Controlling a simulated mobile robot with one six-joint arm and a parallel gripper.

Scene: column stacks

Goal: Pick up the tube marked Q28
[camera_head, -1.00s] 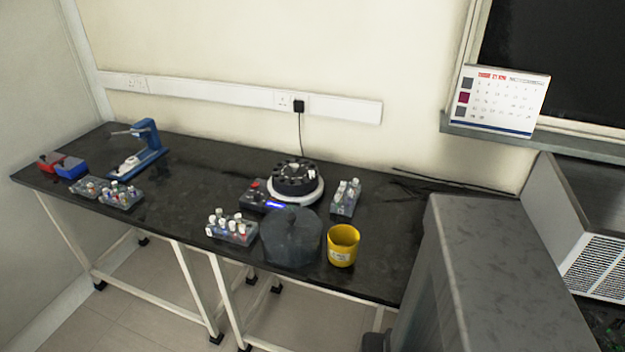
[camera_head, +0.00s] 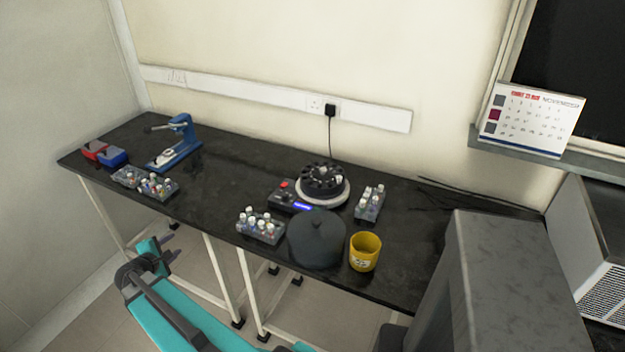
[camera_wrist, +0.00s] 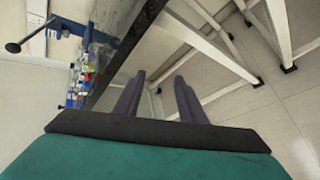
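Tubes with white and coloured caps stand in several small racks on the black bench: a front middle rack (camera_head: 260,228), a rack right of the round black machine (camera_head: 369,204), and two racks at the left (camera_head: 127,177) (camera_head: 158,187). No marking is legible, so I cannot tell which tube is Q28. My gripper (camera_wrist: 160,76) is open and empty in the wrist view, its two dark fingers apart beside the bench's front edge, over the floor.
A dark rounded lid (camera_head: 316,242) and a yellow cup (camera_head: 364,252) stand near the front edge. A blue stand device (camera_head: 176,146) and red and blue boxes (camera_head: 104,153) are at the left. A grey cabinet (camera_head: 515,285) blocks the right. The bench (camera_head: 225,180) is clear left of centre.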

